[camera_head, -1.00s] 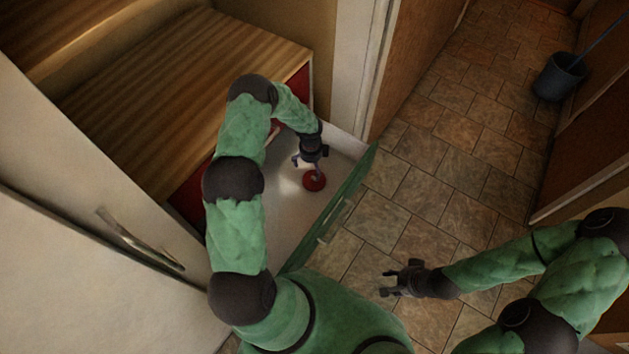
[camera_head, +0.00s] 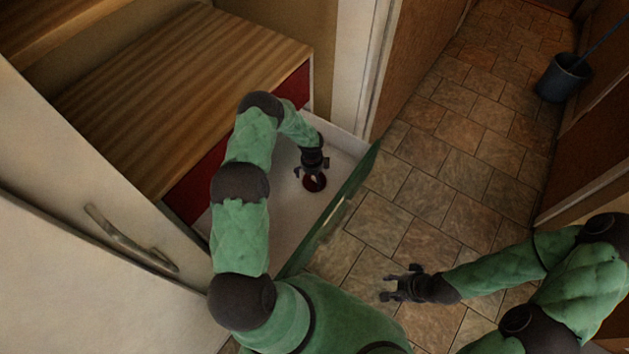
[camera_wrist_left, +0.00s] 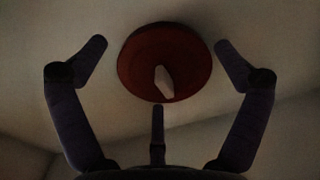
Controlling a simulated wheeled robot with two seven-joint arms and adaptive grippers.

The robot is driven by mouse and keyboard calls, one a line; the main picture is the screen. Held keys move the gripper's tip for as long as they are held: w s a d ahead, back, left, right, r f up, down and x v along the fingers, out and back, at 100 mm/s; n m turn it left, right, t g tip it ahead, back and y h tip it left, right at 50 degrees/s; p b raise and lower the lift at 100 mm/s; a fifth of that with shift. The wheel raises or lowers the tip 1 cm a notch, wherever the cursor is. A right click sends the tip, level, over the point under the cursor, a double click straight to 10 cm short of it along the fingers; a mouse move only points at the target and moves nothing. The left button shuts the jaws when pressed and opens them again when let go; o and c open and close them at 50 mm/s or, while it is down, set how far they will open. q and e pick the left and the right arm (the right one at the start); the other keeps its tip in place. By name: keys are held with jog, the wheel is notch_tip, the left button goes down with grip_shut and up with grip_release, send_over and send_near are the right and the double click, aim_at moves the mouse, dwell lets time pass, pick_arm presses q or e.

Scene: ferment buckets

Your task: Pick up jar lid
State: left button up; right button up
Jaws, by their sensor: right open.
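The jar lid (camera_head: 314,184) is a round red disc lying on the white bottom of an open drawer (camera_head: 283,232). In the left wrist view the lid (camera_wrist_left: 140,72) has a pale knob at its middle. My left gripper (camera_head: 312,174) points down over the lid and partly hides it in the head view. Its fingers (camera_wrist_left: 160,62) are spread on both sides of the lid, with gaps to its rim, and hold nothing. My right gripper (camera_head: 386,284) is open and empty, above the tiled floor outside the drawer.
The drawer's green front (camera_head: 335,212) stands close to the right of my left gripper. A wooden counter (camera_head: 185,90) with a red side is at the left. A white door with a handle (camera_head: 130,240) is at the lower left. A dark bucket (camera_head: 563,78) stands far right; the tiled floor between is clear.

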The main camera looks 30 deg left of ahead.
pick_arm(q)
jog(key=c, duration=0.8)
jog(key=shift+s, duration=0.1)
jog(key=shift+c, duration=0.2)
jog(key=shift+s+d, duration=0.1)
